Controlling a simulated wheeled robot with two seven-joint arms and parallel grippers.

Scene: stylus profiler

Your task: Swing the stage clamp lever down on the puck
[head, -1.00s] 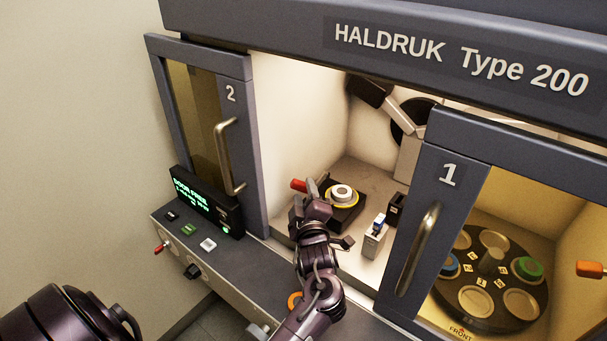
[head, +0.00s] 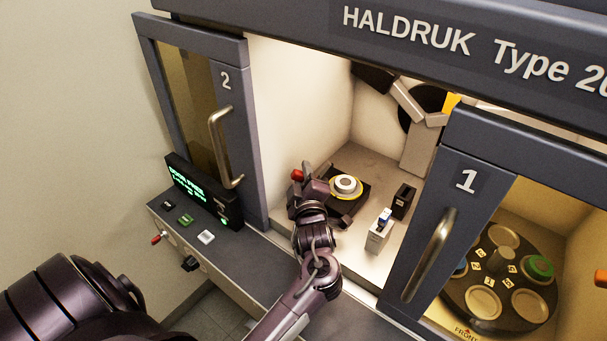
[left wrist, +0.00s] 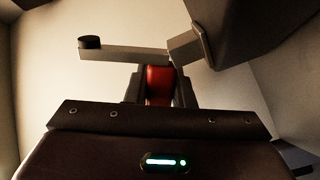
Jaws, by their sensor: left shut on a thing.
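The puck (head: 346,184), pale with a yellow ring around it, sits on the dark square stage (head: 352,203) inside the open bay. The clamp lever's red grip (head: 297,175) shows left of the puck, partly covered by my fingers. My left gripper (head: 306,182) is shut on this grip, beside the stage and apart from the puck. In the left wrist view the red grip (left wrist: 160,84) stands between the two fingers. A grey bar with a black round end (left wrist: 89,42) shows beyond it; I cannot tell how they join. My right gripper is out of view.
Door 2 (head: 228,155) stands left of the bay and door 1 (head: 445,200) right of it. A small pale holder (head: 379,237) and a dark block (head: 403,200) stand right of the stage. The measuring head (head: 418,140) hangs behind. A carousel (head: 495,280) lies behind door 1.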

